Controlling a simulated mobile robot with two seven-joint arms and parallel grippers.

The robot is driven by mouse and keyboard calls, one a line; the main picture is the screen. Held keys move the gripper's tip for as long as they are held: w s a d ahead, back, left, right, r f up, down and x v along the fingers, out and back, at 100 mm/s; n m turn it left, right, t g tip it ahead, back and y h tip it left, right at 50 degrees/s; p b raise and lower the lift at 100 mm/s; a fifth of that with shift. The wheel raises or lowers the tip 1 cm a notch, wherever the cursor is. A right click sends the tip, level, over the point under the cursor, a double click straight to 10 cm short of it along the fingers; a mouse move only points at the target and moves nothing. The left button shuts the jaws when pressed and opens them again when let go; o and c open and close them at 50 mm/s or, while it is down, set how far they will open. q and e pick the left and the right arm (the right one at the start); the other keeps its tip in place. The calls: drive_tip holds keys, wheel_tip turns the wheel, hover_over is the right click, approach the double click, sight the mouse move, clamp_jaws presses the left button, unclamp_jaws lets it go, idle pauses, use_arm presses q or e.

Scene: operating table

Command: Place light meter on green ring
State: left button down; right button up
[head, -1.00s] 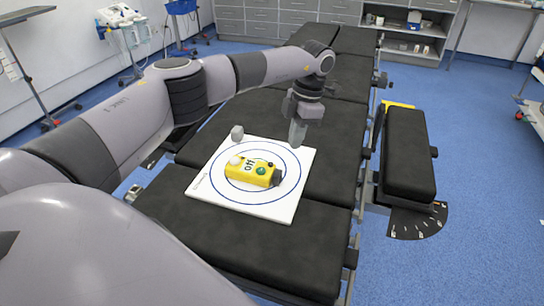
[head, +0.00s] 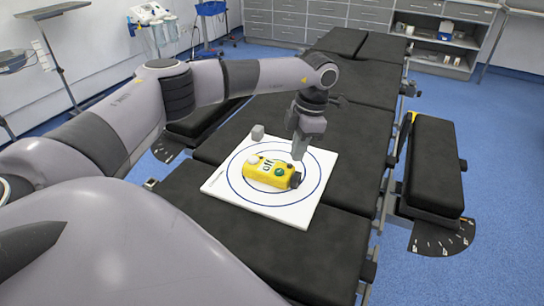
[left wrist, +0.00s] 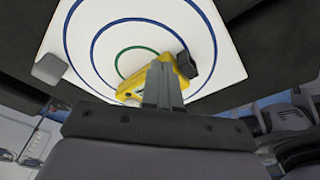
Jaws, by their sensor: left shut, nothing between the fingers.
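The light meter, a yellow box (head: 268,173) with a white dome, an "Off" label, a green spot and a dark end, lies on a white board (head: 283,209) with rings. It covers the board's middle. In the left wrist view part of the yellow light meter (left wrist: 130,91) shows behind my fingers, and the green ring (left wrist: 137,47) shows as an arc around it. My left gripper (head: 299,154) is shut and empty, pointing down by the meter's dark end; whether it touches cannot be told. My right gripper is out of view.
A small grey block (head: 258,132) sits at the board's far corner. The board lies on a black padded operating table (head: 270,248). A padded side rest (head: 433,165) stands to the right. The table pads beyond the board are bare.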

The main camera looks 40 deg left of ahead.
sight(270, 168)
use_arm(q)
drive_tip(key=s+a, duration=0.1)
drive_tip(key=s, duration=0.1)
drive_tip(key=s+a, duration=0.1)
drive_tip(key=s+a+p, duration=0.1)
drive_tip(key=s, duration=0.1)
drive_tip(key=shift+s+a, duration=0.3)
drive_tip(key=shift+f, duration=0.75)
drive_tip(key=shift+d+f, duration=0.1)
drive_tip(key=shift+f, duration=0.1)
